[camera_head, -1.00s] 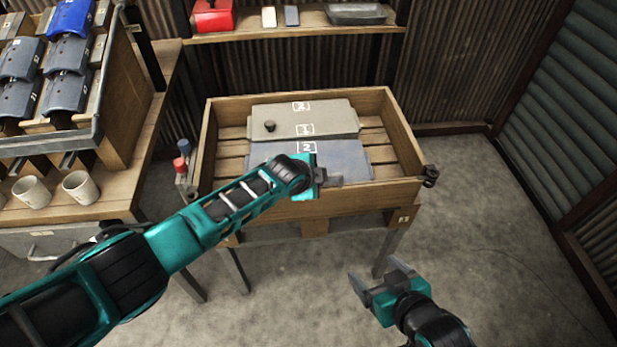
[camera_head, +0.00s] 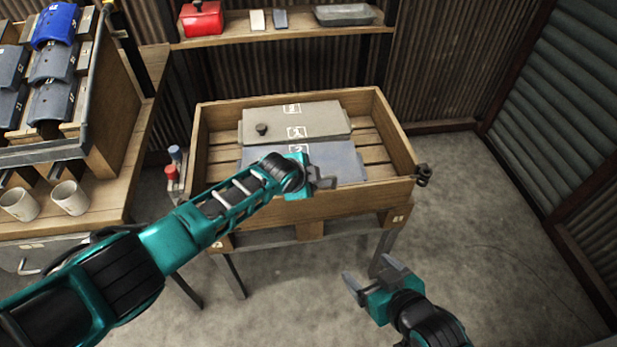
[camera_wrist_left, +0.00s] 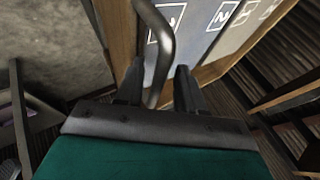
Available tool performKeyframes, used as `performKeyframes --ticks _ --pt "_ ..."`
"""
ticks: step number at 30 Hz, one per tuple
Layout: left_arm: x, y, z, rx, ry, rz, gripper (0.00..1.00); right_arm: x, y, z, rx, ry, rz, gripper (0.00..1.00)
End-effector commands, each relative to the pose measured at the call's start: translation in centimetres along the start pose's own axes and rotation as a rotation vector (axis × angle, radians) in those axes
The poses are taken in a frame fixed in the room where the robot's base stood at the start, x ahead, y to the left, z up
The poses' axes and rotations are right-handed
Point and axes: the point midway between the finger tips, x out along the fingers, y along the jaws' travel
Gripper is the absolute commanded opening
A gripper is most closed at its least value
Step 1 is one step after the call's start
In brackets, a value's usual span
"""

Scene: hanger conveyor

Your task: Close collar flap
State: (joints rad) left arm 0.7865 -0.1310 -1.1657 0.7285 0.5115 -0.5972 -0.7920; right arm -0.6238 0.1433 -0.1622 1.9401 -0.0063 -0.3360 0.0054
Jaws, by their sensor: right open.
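The wooden collar (camera_head: 402,148) is a low-walled crate on a stand, with grey and blue marked panels (camera_head: 310,120) inside. Its front board (camera_head: 350,203) faces me, partly hidden by my left arm; I cannot tell which board is the flap or how far it is closed. My left gripper (camera_head: 324,178) is at the front board's top edge. In the left wrist view its fingers (camera_wrist_left: 158,88) stand apart, with a curved grey metal bar (camera_wrist_left: 162,50) passing between them, not visibly clamped. My right gripper (camera_head: 368,277) is open and empty, below and right of the crate.
A dark fitting (camera_head: 423,175) sticks out at the crate's right front corner. Red and blue-topped items (camera_head: 174,165) stand at its left. A rack with mugs (camera_head: 70,198) stands left and a shelf (camera_head: 290,32) behind. The floor at right is clear.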

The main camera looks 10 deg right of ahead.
Motion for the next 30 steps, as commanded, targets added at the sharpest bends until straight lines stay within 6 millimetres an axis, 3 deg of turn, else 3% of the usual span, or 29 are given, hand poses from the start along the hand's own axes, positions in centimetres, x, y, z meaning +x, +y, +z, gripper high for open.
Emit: performKeyframes --ticks 10,21,30 --pt "-1.1 -0.1 -0.1 -0.002 0.003 0.002 0.38 -0.6 0.0 -0.7 0.000 -0.002 0.000 0.82" --pt "-5.5 0.0 0.0 0.001 0.002 0.000 0.38 -1.6 0.0 -2.2 0.000 -0.001 -0.001 0.82" --pt "-9.2 0.0 0.0 -0.001 0.002 -0.001 0.38 -1.5 0.0 -2.0 0.000 -0.002 -0.001 0.82"
